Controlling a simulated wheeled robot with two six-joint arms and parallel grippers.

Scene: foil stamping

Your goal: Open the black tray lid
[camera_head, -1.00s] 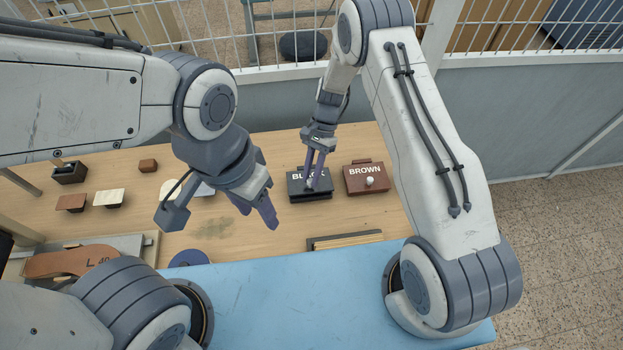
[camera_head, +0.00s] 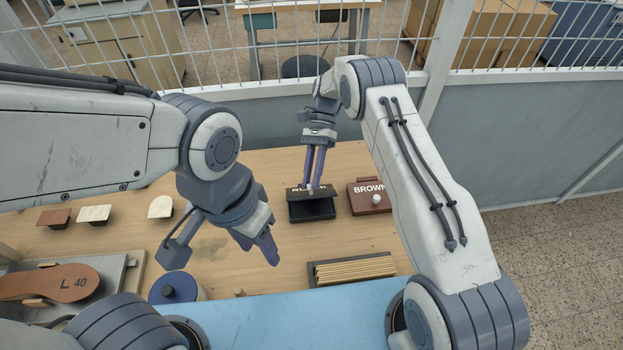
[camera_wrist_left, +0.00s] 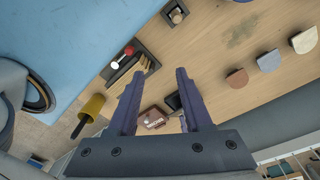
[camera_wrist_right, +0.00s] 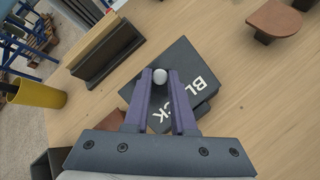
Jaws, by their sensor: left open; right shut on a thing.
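The black tray (camera_head: 312,209) stands on the wooden table, its dark inside showing at the front. Its lid (camera_head: 298,194), lettered BLACK, is tilted up at the back edge. My right gripper (camera_head: 314,186) is shut on the lid's pale knob and partly covers the lettering. In the right wrist view the round white knob (camera_wrist_right: 160,76) sits between the fingertips, with the lid (camera_wrist_right: 196,84) beyond. My left gripper (camera_head: 258,246) is open and empty above the table, left of and nearer than the tray. The left wrist view shows its fingers (camera_wrist_left: 160,73) spread.
The brown tray (camera_head: 369,199), closed, stands just right of the black one. A holder with wooden strips (camera_head: 353,269) is nearer. A blue round lidded pot (camera_head: 174,289) and a brown L 40 piece (camera_head: 48,283) lie left. Small leather samples (camera_head: 94,214) stand far left.

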